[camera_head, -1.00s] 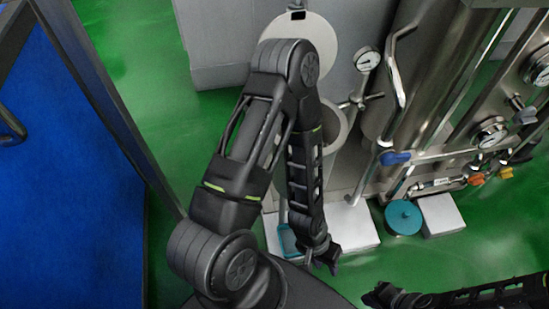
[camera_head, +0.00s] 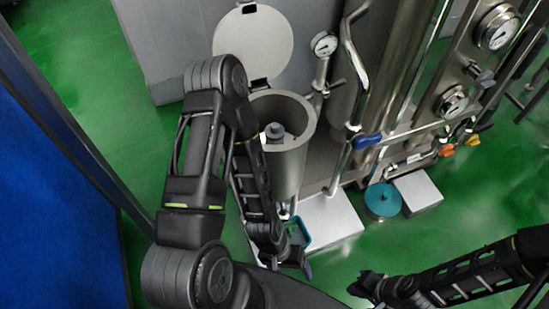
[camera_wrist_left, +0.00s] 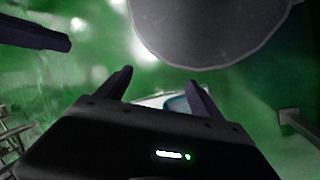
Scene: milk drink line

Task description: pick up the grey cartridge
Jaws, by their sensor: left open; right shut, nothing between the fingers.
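The grey cartridge (camera_head: 275,131) stands inside the open metal housing (camera_head: 290,165); only its top shows within the round opening. My left gripper (camera_head: 292,265) is open and empty, low in front of the housing and apart from the cartridge. In the left wrist view its two fingers (camera_wrist_left: 161,92) are spread, and the cartridge is not seen there. My right gripper (camera_head: 362,288) is shut and empty near the bottom edge, right of the left one.
The housing's round lid (camera_head: 253,42) is swung open behind it. A teal round cap (camera_head: 383,200) and a white block (camera_head: 418,191) are to the right. A white base (camera_head: 335,220) and teal-edged item (camera_head: 301,232) lie below. Pipes and a gauge (camera_head: 324,44) stand beside the housing.

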